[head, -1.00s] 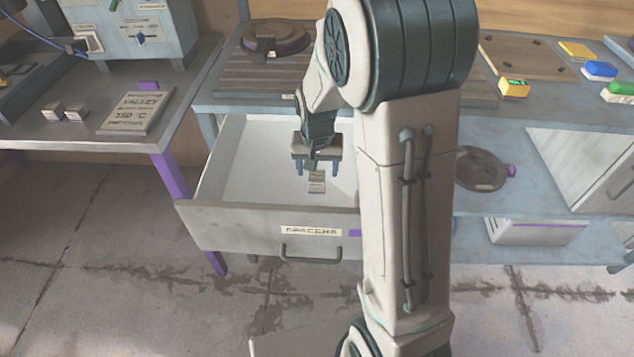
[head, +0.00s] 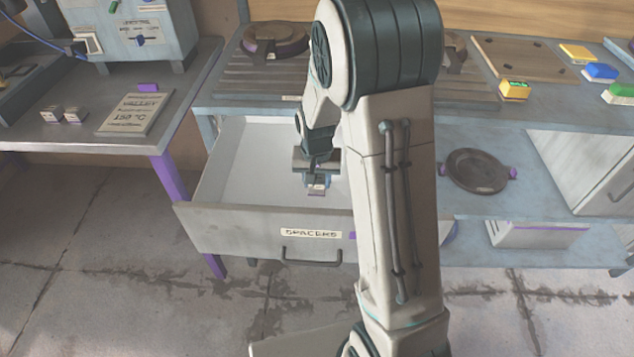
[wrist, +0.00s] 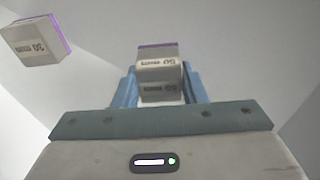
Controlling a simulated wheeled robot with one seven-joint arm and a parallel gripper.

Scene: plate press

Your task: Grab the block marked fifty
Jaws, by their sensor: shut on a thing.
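The block marked 50 mm (wrist: 158,68) is grey with a purple end and sits between the two blue fingers of my gripper (wrist: 158,88) in the wrist view; its lettering reads upside down there. In the head view my gripper (head: 317,180) is down inside the open drawer (head: 240,180), shut on that block (head: 317,189), which is mostly covered by the fingers. A second grey block, marked 30 mm (wrist: 36,46), lies apart at the upper left of the wrist view; I cannot make it out in the head view.
The drawer front bears a SPACERS label (head: 311,234) and a handle (head: 311,256). Its walls stand around my gripper. The left table holds two small blocks (head: 63,114) and a sign (head: 134,113). A dark round plate (head: 476,171) lies on the right shelf.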

